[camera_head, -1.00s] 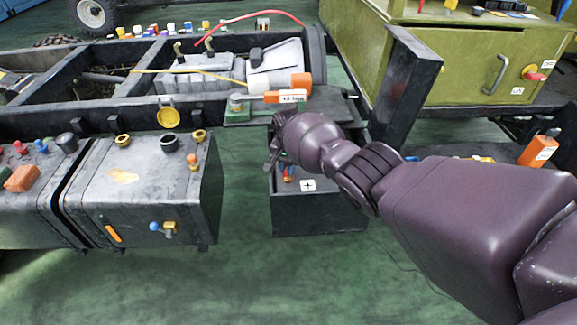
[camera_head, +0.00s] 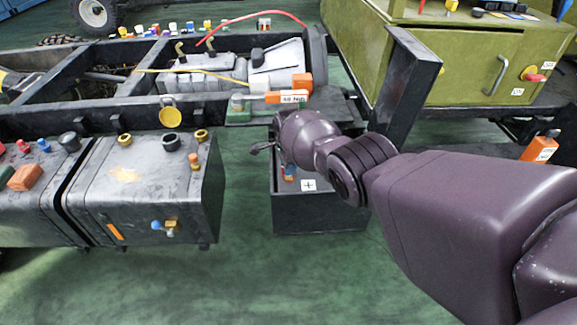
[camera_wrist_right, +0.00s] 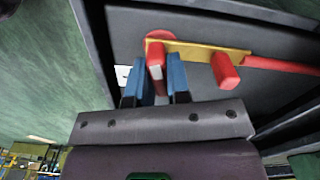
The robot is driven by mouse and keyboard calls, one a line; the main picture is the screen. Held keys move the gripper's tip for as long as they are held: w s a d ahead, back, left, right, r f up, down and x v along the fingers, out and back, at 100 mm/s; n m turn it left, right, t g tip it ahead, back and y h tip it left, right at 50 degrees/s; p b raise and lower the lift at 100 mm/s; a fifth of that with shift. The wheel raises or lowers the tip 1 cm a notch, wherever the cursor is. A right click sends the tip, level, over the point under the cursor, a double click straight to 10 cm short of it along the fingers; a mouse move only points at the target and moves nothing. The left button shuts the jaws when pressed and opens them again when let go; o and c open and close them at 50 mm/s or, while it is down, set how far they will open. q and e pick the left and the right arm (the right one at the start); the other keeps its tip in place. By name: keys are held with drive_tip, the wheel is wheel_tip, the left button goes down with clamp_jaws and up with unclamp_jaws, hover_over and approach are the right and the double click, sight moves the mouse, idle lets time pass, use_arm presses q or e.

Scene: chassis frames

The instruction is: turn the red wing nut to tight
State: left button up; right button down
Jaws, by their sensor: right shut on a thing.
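The red wing nut (camera_wrist_right: 156,56) shows in the right wrist view at the left end of a brass-coloured strip (camera_wrist_right: 195,48). My right gripper (camera_wrist_right: 157,72) has one blue finger on each side of the nut's upright wing and is shut on it. In the head view, my right gripper (camera_head: 287,168) is over the black box (camera_head: 320,212) with a white plus label (camera_head: 308,185). My own wrist hides most of the gripper and the nut there. My left gripper is not in view.
A second red peg (camera_wrist_right: 225,72) and a red cable (camera_wrist_right: 280,65) are at the strip's right end. A dark post (camera_head: 405,85) stands close behind my right arm. A dark tank (camera_head: 140,190) is left of the box, with a green floor gap between.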

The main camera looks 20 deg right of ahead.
drive_tip(key=shift+f+m, duration=0.15)
drive_tip(key=shift+m, duration=0.35)
drive_tip(key=c, duration=1.1)
unclamp_jaws()
drive_tip(key=shift+d, duration=0.1)
drive_tip(key=shift+r, duration=0.2)
